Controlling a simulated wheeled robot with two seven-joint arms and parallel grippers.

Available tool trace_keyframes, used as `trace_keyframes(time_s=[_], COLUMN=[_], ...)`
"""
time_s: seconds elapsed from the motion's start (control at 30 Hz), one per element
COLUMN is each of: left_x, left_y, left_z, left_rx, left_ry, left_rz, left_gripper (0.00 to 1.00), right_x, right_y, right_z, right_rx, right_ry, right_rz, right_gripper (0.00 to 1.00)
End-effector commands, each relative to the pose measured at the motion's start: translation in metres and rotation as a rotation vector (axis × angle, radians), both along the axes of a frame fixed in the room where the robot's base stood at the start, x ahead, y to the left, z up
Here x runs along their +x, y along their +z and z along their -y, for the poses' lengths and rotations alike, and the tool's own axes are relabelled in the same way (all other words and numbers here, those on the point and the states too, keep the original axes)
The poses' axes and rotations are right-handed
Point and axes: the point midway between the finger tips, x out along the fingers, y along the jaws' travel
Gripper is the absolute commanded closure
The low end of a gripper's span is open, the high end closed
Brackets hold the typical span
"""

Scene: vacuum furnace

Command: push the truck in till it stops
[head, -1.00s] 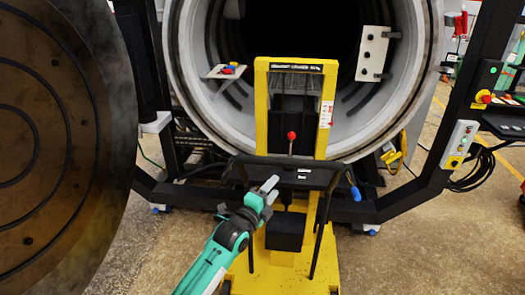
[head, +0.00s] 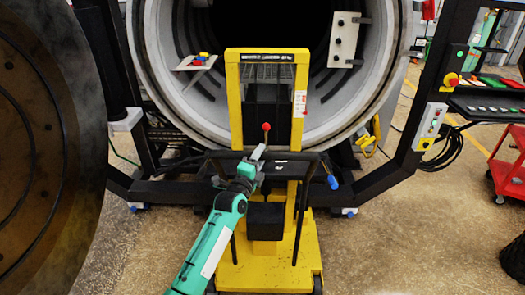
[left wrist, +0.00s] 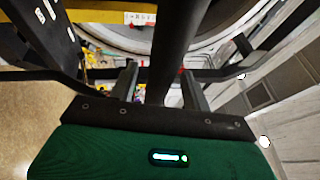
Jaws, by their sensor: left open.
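The truck is a yellow wheeled lift truck (head: 232,95) with a tall mast and a black push handle (head: 292,157). It stands upright in front of the round furnace opening (head: 145,75). A red-knobbed lever (head: 266,127) rises above the handle. My left gripper (head: 259,153) is open at the left half of the handle, overlapping its crossbar. In the left wrist view its two fingers (left wrist: 161,85) are apart, with a dark bar (left wrist: 174,45) showing between them. I cannot tell whether the fingers touch it. My right gripper is out of view.
The big round door (head: 50,130) hangs open on the left. A black frame (head: 410,150) with a control box (head: 431,122) stands on the right. A red cart (head: 508,175) is at the far right. The concrete floor (head: 400,240) right of the truck is clear.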

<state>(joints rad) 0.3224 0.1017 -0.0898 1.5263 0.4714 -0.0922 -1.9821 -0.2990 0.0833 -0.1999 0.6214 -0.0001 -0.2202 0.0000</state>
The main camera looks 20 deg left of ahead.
Motion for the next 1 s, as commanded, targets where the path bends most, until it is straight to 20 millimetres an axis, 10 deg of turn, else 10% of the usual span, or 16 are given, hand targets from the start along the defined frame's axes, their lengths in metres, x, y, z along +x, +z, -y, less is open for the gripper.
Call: trace_keyframes(time_s=[0.57,0.83,1.0], left_x=[0.026,0.026,0.027], left_y=[0.005,0.004,0.004], left_z=[0.003,0.003,0.003], left_rx=[0.000,0.000,0.001], left_ry=[0.000,0.000,0.000], left_rz=[0.000,0.000,0.000], left_gripper=[0.51,1.00,1.00], right_x=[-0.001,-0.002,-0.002], right_y=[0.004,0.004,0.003], right_z=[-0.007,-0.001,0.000], right_rx=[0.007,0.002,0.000], right_ry=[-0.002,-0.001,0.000], right_rz=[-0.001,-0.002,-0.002], right_gripper=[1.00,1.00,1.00])
